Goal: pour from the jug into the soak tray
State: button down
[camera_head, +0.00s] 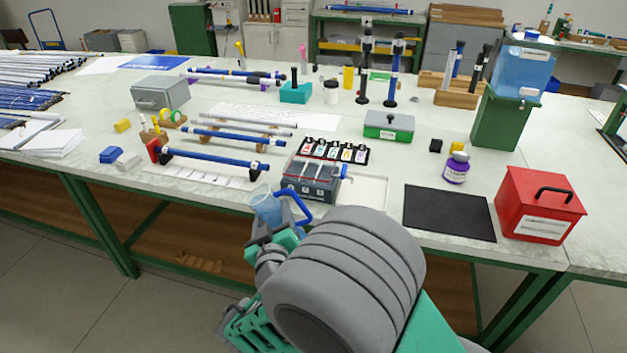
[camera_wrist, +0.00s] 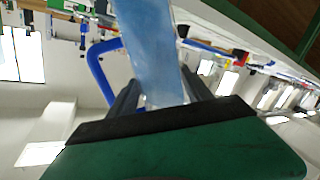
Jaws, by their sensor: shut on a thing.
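The jug (camera_head: 265,207) is translucent blue with a bright blue handle. It is off the table, just in front of the bench's front edge and left of the dark grey box. My gripper (camera_head: 274,238) is shut on the jug, which also fills the upper middle of the wrist view (camera_wrist: 150,50), between the fingers (camera_wrist: 160,95). The handle (camera_wrist: 98,70) stands out to the left there. The jug looks slightly tilted in the head view; I cannot tell how much liquid it holds. A shallow white tray (camera_head: 385,194), likely the soak tray, lies right of the dark box, partly hidden by my arm.
The dark grey box (camera_head: 312,186) stands close beside the jug. A black mat (camera_head: 449,212), a purple-labelled bottle (camera_head: 456,168) and a red box (camera_head: 538,205) are to the right. Blue rods on a rack (camera_head: 214,160) lie to the left.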

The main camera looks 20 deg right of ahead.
aim_at(270, 204)
jog(key=shift+r+p, duration=2)
jog(key=shift+r, duration=0.7)
jog(key=shift+f, duration=0.15)
jog(key=shift+f, duration=0.45)
